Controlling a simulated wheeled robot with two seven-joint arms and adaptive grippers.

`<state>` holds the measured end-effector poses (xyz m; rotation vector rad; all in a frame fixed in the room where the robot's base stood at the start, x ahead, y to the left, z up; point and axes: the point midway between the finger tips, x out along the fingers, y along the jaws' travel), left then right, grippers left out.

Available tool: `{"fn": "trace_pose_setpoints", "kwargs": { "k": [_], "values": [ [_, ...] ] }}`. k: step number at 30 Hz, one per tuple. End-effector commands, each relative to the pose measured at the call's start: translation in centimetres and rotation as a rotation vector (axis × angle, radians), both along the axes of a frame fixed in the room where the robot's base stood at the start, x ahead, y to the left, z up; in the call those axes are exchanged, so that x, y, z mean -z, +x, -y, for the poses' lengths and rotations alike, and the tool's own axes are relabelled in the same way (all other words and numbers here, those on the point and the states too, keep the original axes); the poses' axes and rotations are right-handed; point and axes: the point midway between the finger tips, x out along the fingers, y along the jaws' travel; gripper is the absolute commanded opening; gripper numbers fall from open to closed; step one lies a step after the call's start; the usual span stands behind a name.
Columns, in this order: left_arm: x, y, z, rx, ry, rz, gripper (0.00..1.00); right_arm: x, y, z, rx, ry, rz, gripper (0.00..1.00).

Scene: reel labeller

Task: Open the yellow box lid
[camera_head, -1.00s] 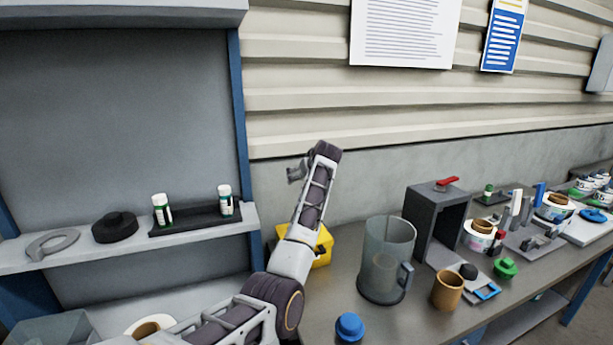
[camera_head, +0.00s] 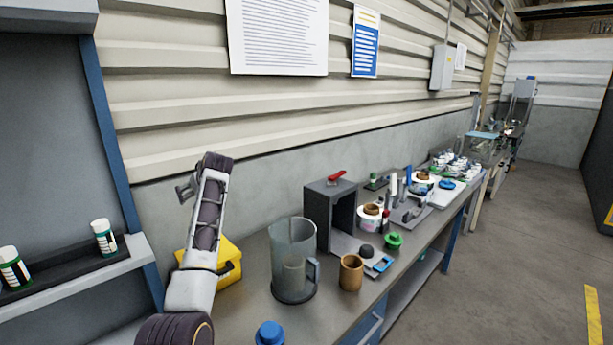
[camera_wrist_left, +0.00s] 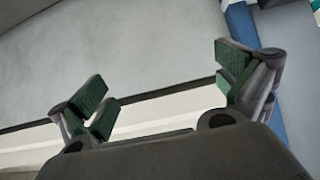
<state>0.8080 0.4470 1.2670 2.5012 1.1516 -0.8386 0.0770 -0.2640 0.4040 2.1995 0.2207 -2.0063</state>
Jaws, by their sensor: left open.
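The yellow box (camera_head: 229,262) sits on the workbench against the wall, at the left end of the bench in the head view. My left forearm stands in front of it and hides its left part, so I cannot tell how its lid stands. A dark handle or latch shows on its front. My left gripper (camera_head: 184,190) is raised above the box, near the wall, and apart from it. In the left wrist view the left gripper (camera_wrist_left: 168,88) has its green-padded fingers spread wide with nothing between them. My right gripper is not in view.
A clear jug (camera_head: 293,262) stands right of the box, with a brown cup (camera_head: 351,272) and a blue cap (camera_head: 270,334) nearby. A dark grey machine (camera_head: 330,215) with a red lever stands behind. A shelf (camera_head: 75,278) with small bottles is at the left.

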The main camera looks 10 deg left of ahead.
Motion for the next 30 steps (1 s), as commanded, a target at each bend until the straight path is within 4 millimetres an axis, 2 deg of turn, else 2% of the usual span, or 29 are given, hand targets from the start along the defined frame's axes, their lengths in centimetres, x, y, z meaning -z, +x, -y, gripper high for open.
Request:
{"fn": "trace_pose_setpoints", "kwargs": {
  "k": [5, 11, 30],
  "values": [
    [2.0, -0.7, 0.2, 0.015, 0.002, -0.02, 1.0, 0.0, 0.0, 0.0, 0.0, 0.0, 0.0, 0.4],
    [5.7, -2.2, 0.7, 0.05, 0.003, -0.061, 1.0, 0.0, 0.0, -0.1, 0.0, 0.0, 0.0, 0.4],
    [17.5, -9.5, 3.7, 0.21, 0.008, -0.205, 1.0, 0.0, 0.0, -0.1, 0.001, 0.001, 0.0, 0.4]
  ]
}}
